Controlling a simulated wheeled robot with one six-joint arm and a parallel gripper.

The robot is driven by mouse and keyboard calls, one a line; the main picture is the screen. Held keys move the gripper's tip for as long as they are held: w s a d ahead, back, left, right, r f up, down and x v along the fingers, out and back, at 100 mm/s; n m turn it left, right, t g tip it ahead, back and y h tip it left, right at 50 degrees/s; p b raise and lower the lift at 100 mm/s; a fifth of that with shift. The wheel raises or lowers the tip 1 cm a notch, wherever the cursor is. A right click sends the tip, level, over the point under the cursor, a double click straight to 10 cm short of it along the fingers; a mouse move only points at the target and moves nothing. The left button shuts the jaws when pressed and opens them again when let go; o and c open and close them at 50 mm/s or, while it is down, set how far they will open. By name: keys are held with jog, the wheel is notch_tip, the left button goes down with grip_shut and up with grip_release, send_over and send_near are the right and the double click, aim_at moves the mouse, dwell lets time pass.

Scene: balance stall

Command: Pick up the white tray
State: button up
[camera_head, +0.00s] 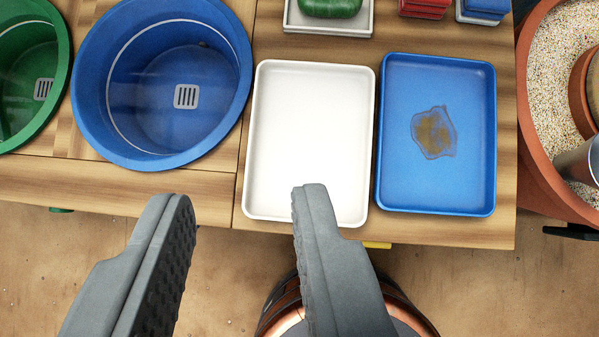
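The white tray (310,140) lies flat and empty on the wooden table, in the middle of the view. Its near edge is close to the table's front edge. My gripper (245,205) is open and empty, with its two dark grey fingers apart. The right fingertip overlaps the tray's near edge in the picture, and the left fingertip is left of the tray, in front of the blue basin. I cannot tell how high the fingers are above the table.
A blue tray (470,150) with a brown stain lies close to the white tray's right side. A blue basin (232,60) stands to its left, beside a green basin (62,60). A grey tray (350,28) with a green item is behind. A terracotta pot (535,130) stands far right.

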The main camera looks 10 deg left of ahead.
jog(key=w+a+f+m+g, duration=0.1)
jog(key=w+a+f+g, duration=0.15)
jog(key=w+g, duration=0.2)
jog(key=w+a+f+g, duration=0.1)
jog(key=w+f+g, duration=0.25)
jog(key=w, duration=0.25)
send_over(250, 135)
jog(key=shift+h, duration=0.3)
jog(key=f, duration=1.2)
jog(key=shift+w, duration=0.3)
jog(key=shift+s+f, duration=0.15)
jog(key=shift+f, duration=1.3)
jog(key=shift+s+f, duration=0.15)
jog(key=shift+f, duration=1.25)
grip_shut()
